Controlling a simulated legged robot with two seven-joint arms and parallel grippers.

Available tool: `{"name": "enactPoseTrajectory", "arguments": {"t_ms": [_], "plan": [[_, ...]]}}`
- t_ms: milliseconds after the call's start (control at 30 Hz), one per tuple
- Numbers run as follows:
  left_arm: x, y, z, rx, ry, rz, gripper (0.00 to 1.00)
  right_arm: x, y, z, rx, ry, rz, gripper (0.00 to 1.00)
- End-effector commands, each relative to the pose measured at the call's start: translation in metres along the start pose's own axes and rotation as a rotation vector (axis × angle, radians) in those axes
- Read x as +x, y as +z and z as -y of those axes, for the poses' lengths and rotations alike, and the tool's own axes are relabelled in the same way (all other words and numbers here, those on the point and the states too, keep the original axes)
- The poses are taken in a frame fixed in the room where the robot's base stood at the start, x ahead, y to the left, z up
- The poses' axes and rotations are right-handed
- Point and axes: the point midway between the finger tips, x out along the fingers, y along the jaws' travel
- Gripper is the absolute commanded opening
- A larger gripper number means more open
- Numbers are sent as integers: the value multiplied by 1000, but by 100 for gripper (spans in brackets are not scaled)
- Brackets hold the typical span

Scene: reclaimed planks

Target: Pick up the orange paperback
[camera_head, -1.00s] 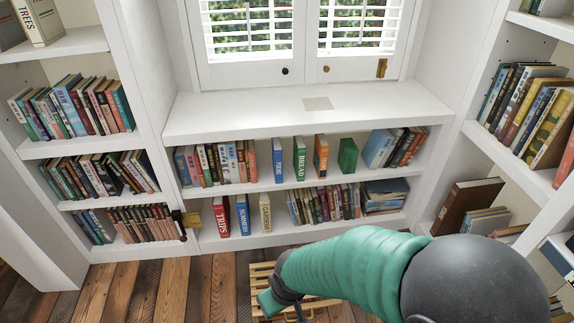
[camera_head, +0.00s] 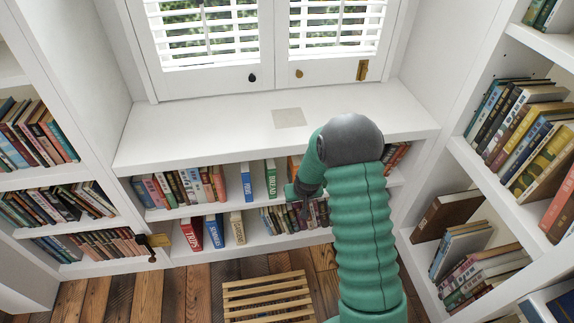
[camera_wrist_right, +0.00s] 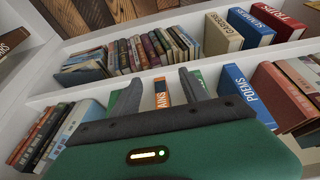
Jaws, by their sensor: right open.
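The orange paperback (camera_wrist_right: 162,91) stands upright on the upper shelf under the window seat, its spine lettering partly readable as "AINS" in the wrist view. In the head view only a sliver of it (camera_head: 293,164) shows behind my right arm. My right gripper (camera_wrist_right: 160,77) is open, and the orange spine appears between its two fingers. The fingers look empty; I cannot tell how far they are from the spine. In the head view my right gripper (camera_head: 298,205) is in front of the low shelves, its fingers hardly visible. My left gripper is not in view.
The green BREAD book (camera_head: 270,178) and blue POEMS book (camera_head: 246,182) stand left of the orange one. A green book (camera_wrist_right: 115,98) shows on its other side. The white window seat (camera_head: 220,135) overhangs the shelf. A slatted wooden stool (camera_head: 265,298) stands on the floor.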

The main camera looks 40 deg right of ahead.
Motion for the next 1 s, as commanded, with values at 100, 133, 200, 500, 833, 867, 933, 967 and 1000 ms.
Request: {"name": "enactPoseTrajectory", "arguments": {"t_ms": [100, 133, 200, 500, 833, 867, 933, 967, 1000], "plan": [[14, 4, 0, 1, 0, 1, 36, 20, -24, -6, 6, -3, 2, 53], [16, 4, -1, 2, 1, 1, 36, 23, -29, -6, 6, -4, 3, 53], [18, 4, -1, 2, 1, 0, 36, 26, -38, -6, 6, -5, 5, 53], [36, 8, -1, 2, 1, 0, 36, 41, -82, -1, 2, 1, 1, 53], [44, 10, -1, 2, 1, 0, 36, 54, -88, -4, 3, -2, 6, 53], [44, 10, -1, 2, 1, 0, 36, 54, -88, -4, 3, -2, 6, 53], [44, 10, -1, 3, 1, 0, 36, 53, -88, -3, 3, -2, 6, 44], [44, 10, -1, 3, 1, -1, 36, 53, -88, -3, 3, -2, 6, 40], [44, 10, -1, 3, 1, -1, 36, 53, -88, -3, 2, -2, 5, 34]]}}
